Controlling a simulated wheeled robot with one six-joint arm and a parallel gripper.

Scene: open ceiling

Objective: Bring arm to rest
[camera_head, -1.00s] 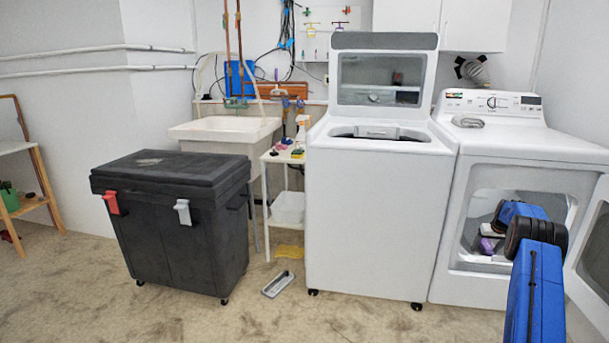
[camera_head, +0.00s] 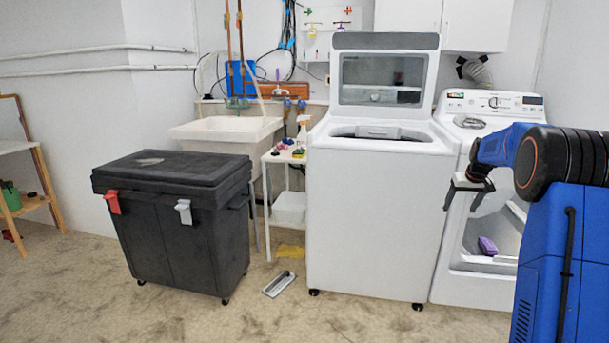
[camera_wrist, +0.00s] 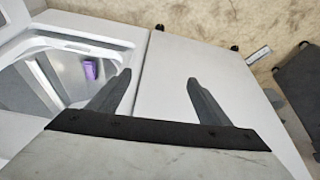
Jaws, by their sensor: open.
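My gripper (camera_head: 462,198) is at the right in the head view, raised in front of the dryer (camera_head: 480,283). Its jaws are open and empty, and the two fingers stand apart in the wrist view (camera_wrist: 155,88). My blue arm is bent, with its black joint beside the dryer's top. A purple object (camera_head: 487,246) lies inside the dryer's open drum, apart from the gripper. It also shows in the wrist view (camera_wrist: 90,69).
The white washer (camera_head: 375,230) stands left of the gripper with its lid up. A black wheeled bin (camera_head: 180,225), a small white shelf (camera_head: 283,157) and a sink (camera_head: 225,130) stand farther left. A grey tray-like item (camera_head: 279,284) lies on the floor. The front left floor is clear.

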